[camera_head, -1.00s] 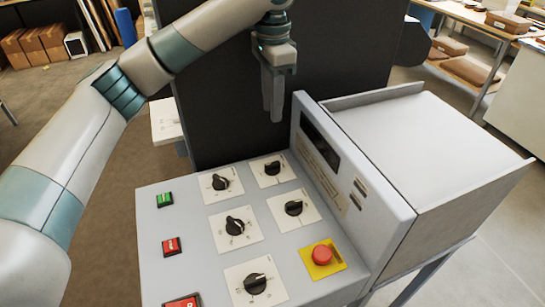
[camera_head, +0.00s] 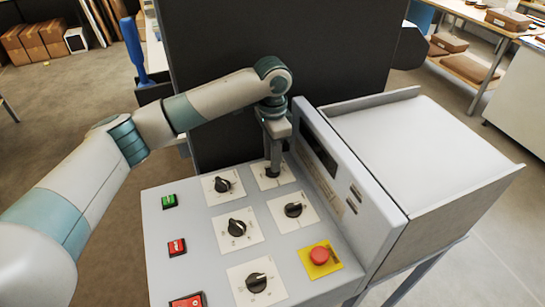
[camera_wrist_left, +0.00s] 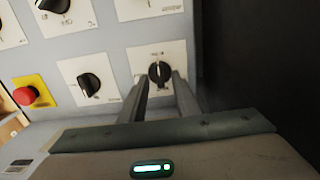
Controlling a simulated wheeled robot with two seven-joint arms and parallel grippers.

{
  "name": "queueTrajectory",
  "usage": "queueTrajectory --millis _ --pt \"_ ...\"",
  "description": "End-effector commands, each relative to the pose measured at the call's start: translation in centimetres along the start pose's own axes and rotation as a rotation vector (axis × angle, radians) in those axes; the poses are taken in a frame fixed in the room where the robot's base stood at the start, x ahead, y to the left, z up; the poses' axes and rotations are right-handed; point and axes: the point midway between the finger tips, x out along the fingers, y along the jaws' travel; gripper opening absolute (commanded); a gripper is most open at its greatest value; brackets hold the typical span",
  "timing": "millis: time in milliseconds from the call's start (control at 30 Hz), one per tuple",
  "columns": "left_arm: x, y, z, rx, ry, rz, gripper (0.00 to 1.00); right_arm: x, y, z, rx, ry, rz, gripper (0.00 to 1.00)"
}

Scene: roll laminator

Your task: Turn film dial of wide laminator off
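The laminator's control panel (camera_head: 190,258) carries several black dials on white plates. My left gripper (camera_head: 273,168) points down over the top right dial, at the panel's back edge, and mostly hides that dial in the head view. In the left wrist view this dial (camera_wrist_left: 159,72) shows between the two separate fingertips (camera_wrist_left: 161,78), its knob standing upright in the picture. The fingers are open around or just above it; I cannot tell whether they touch it. The plate's print is too small to read. My right gripper is in neither view.
Other dials (camera_head: 294,209) (camera_head: 223,185) sit close by. A red emergency button (camera_head: 319,255) on a yellow plate is at the lower right. A raised grey housing (camera_head: 345,190) stands right of the dials, and a dark wall-like part (camera_head: 220,50) stands behind.

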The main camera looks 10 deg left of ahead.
Motion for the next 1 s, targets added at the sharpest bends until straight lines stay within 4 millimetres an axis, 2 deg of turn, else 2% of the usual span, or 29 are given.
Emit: queueTrajectory --millis 200,533,567,667,1000 --pt "1.6 0.0 0.0 0.0 0.0 -0.001 0.29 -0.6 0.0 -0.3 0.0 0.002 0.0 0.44" --pt "1.8 0.0 0.0 0.001 0.001 -0.001 0.29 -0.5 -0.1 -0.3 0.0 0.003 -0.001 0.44" --pt "1.8 0.0 0.0 0.001 0.0 -0.001 0.24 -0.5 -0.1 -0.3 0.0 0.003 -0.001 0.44" --pt "1.8 0.0 0.0 0.001 0.0 0.0 0.0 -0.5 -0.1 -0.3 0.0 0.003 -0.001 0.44" --pt "1.7 0.0 0.0 -0.011 0.0 0.0 0.0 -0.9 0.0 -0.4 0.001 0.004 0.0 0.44"
